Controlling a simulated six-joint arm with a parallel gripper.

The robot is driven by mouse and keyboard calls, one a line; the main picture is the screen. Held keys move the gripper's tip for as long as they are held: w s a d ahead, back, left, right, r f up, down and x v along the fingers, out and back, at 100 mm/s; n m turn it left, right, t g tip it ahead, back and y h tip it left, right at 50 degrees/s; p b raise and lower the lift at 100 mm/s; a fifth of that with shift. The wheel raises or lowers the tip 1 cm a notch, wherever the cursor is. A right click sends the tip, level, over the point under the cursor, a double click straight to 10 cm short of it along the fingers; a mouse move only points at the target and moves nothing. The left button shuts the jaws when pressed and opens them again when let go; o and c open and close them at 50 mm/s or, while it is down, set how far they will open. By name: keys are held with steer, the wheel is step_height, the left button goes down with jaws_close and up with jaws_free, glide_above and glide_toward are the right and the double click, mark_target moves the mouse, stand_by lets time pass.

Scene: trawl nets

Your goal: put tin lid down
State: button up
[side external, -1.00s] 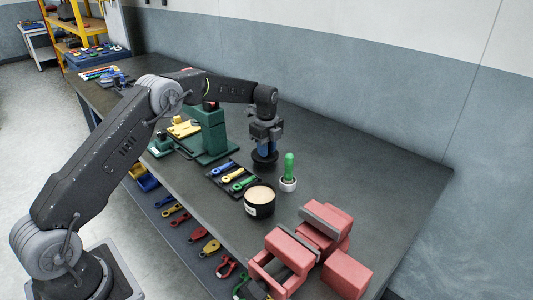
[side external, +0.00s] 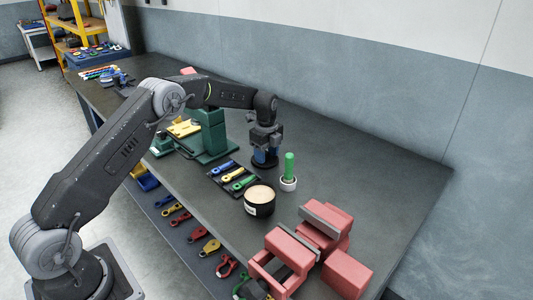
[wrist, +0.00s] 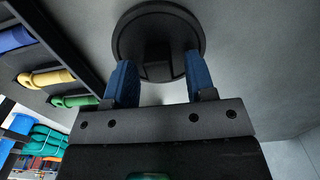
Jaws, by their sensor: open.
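The tin lid (wrist: 158,28) is a round black disc with a raised block-like grip in its middle. It lies on the bench, and in the side view its dark edge (side external: 264,163) shows under my gripper. My gripper (wrist: 158,75) is open, with its two blue fingers on either side of the lid's grip and a gap beside it. The side view shows my gripper (side external: 265,155) low over the bench, pointing down. The open tin (side external: 260,199) is black with a pale filling and a white label, and stands nearer the front edge.
A green-handled tool in a white cup (side external: 288,172) stands close right of my gripper. A dark tray with coloured tools (side external: 233,178) is at the left, and a green stand (side external: 211,132) is behind it. A red vise (side external: 310,245) is at front right. Bench right of the cup is clear.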

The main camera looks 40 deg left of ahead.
mark_target(267, 153)
steer(key=s+d+r+n+t, duration=0.1)
steer(key=s+d+r+n, duration=0.15)
steer(key=r, duration=0.85)
steer(key=s+d+r+n, duration=0.2)
steer(key=s+r, duration=0.2)
steer(key=r, duration=0.6)
steer(key=s+d+r+n+t, duration=0.1)
steer(key=s+d+r+n, duration=0.15)
steer(key=s, duration=0.45)
steer(key=s+d+r+n+t, duration=0.1)
steer(key=s+n, duration=0.2)
steer(key=s, duration=0.4)
steer(key=s+d+r+n+t, duration=0.1)
steer(key=s+d+r+n, duration=0.15)
steer(key=s, duration=0.45)
steer(key=s+d+f+n+t, duration=0.1)
steer(key=s+f+n, duration=0.4)
steer(key=s, duration=0.5)
steer(key=shift+s+d+f+t, duration=0.3)
steer(key=shift+s+d+f, duration=0.05)
steer(key=shift+f, duration=0.35)
